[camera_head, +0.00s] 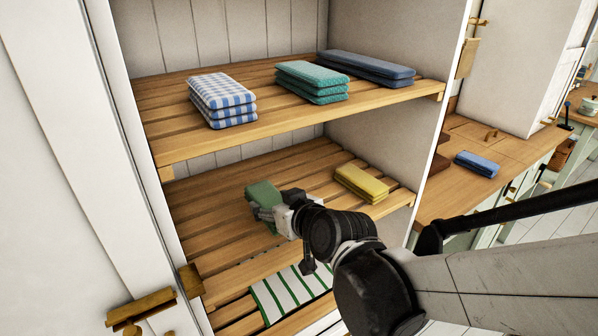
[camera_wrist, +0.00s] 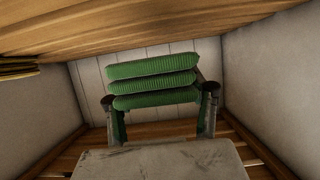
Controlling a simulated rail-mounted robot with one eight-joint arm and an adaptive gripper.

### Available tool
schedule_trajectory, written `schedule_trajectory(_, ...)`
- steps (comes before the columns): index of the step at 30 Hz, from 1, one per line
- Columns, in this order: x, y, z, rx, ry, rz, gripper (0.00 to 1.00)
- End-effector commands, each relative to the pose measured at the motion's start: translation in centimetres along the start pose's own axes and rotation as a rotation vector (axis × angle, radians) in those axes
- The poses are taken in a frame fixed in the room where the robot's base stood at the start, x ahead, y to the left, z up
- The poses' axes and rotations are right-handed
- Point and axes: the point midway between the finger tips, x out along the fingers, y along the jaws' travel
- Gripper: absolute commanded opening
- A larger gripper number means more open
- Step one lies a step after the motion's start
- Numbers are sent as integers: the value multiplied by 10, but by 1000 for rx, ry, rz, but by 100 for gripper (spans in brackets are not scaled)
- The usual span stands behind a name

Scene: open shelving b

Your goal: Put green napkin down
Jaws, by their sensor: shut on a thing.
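The green napkin (camera_head: 263,193) is folded and lies between the fingers of my gripper (camera_head: 262,213) at the middle slatted shelf, on its left part. In the wrist view the green napkin (camera_wrist: 152,82) shows as a stack of three folded layers. My gripper (camera_wrist: 160,112) is shut on it, with one finger on each side. The napkin is at or just above the slats; I cannot tell whether it touches them.
A yellow napkin (camera_head: 361,184) lies to the right on the same shelf (camera_head: 215,238). The upper shelf holds checked blue (camera_head: 222,98), teal (camera_head: 312,82) and dark blue (camera_head: 366,67) cloths. A striped cloth (camera_head: 290,292) lies below. Bare slats lie between the green and yellow napkins.

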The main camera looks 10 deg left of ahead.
Motion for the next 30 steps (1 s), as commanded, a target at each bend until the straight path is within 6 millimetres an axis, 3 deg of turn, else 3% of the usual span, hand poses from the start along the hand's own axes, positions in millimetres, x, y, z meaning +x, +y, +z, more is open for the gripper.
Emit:
schedule_trajectory(12, 16, 0, 36, 1, 0, 0, 17)
schedule_trajectory(26, 18, 0, 41, 1, 0, 0, 17)
schedule_trajectory(27, 18, 0, 40, 1, 0, 0, 55)
schedule_trajectory(30, 17, 0, 40, 1, 0, 0, 68)
